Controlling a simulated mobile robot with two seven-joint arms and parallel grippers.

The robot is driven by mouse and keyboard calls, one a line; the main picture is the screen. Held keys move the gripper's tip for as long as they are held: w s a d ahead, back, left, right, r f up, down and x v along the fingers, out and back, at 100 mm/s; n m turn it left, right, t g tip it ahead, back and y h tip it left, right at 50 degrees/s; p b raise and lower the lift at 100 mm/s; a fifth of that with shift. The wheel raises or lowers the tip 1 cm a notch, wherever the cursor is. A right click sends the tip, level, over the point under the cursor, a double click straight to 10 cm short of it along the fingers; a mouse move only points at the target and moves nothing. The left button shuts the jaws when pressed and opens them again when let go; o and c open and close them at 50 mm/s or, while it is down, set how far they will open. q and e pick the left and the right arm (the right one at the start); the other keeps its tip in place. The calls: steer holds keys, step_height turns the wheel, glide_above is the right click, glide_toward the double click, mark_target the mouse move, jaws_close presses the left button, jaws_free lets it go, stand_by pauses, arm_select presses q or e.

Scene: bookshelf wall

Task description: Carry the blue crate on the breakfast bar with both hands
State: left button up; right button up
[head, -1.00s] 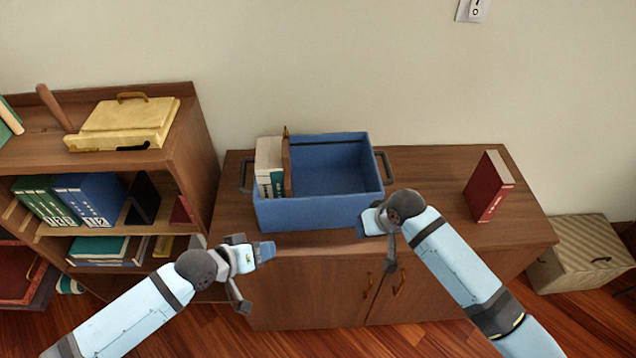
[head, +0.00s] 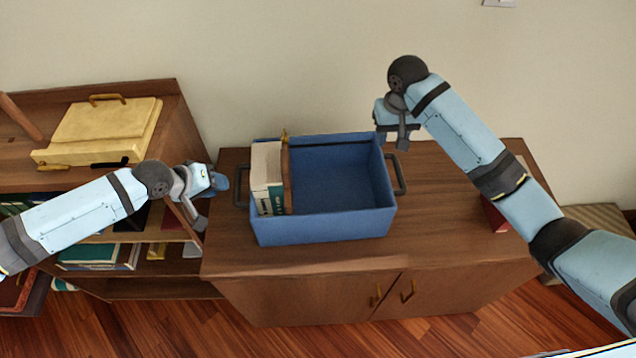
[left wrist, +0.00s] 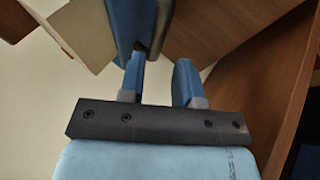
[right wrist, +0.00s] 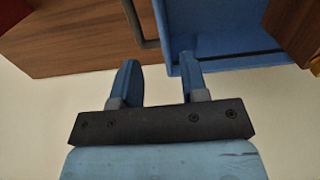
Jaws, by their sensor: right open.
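The blue crate (head: 325,228) sits upright on the brown wooden cabinet top (head: 450,225), with a dark handle on each side. A white-and-green book (head: 266,178) and a brown item (head: 286,175) stand at its left inside end. My left gripper (head: 218,181) is open, just left of the left handle (head: 241,180). Its fingers (left wrist: 159,80) are apart in the left wrist view. My right gripper (head: 383,133) is open beyond the right handle (head: 400,175). In the right wrist view, the crate (right wrist: 210,30) and handle (right wrist: 140,25) lie ahead of the fingers (right wrist: 158,80). No grip on either handle shows.
A bookshelf (head: 190,125) with a yellow case (head: 105,130) stands close on the left, behind my left arm. A red book (head: 496,216) stands on the cabinet at right, partly hidden by my right arm. A striped box (head: 597,218) is on the floor. The wall is behind.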

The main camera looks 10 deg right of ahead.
mark_target(236, 186)
arm_select(q)
steer(key=x, duration=0.7)
steer(key=shift+d+f, duration=0.2)
steer(key=shift+f, duration=0.05)
arm_select(e)
step_height(236, 186, down, 14)
arm_select(q)
steer(key=shift+c, duration=0.2)
arm_select(e)
steer(key=shift+c, duration=0.2)
arm_select(q)
jaws_close()
arm_select(e)
jaws_close()
stand_by(0.4)
arm_select(q)
steer(key=shift+w+r, duration=0.2)
arm_select(e)
steer(key=shift+w+r, duration=0.15)
steer(key=shift+r, duration=0.05)
